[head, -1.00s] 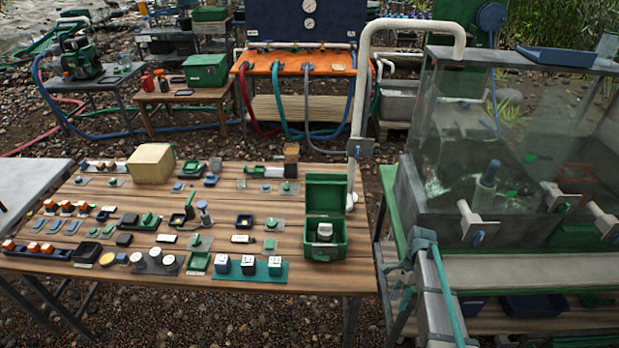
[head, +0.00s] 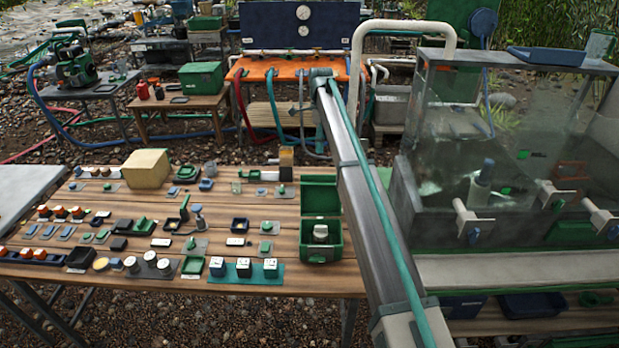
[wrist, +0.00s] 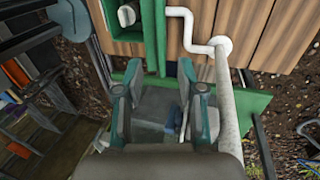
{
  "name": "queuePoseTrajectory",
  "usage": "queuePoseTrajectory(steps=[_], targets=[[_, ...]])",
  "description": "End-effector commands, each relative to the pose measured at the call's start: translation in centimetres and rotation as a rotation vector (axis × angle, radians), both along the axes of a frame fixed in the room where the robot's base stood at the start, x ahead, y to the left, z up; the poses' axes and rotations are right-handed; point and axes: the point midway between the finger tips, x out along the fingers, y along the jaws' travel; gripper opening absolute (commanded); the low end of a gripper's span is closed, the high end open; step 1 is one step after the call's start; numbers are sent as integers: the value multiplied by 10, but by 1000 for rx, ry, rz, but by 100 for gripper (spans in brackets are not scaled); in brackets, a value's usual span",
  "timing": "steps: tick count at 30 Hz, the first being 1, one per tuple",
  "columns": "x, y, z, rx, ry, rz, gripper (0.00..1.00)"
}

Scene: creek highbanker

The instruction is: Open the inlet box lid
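A small green box (head: 338,250) stands at the right end of the wooden table, with a pale round-topped part (head: 320,233) inside. A green lid-like panel (head: 320,196) stands raised at its back. I cannot tell for certain whether this is the inlet box. A green box edge with a pale round part (wrist: 128,14) shows at the top of the wrist view. My gripper (wrist: 160,100) is open in the wrist view, its two fingers apart with nothing held between them. It is over a grey surface with a blue part beyond the fingers. My gripper is not visible in the head view.
A white pipe (wrist: 228,105) runs close beside the right finger. The clear-walled tank (head: 450,190) stands right of the table, with white-and-blue clamps on its front. Many small switches and parts cover the wooden table (head: 180,225). A tan block (head: 146,168) stands at its back.

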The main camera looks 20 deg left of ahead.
Motion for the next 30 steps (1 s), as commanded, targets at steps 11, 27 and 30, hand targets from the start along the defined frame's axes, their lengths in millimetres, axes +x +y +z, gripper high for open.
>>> queuePoseTrajectory(steps=[11, 27, 30], targets=[[-14, -6, -44, -2, 0, 1, 39], [-25, -10, -101, -1, -2, 1, 39], [-25, -10, -102, -1, -2, 1, 39]])
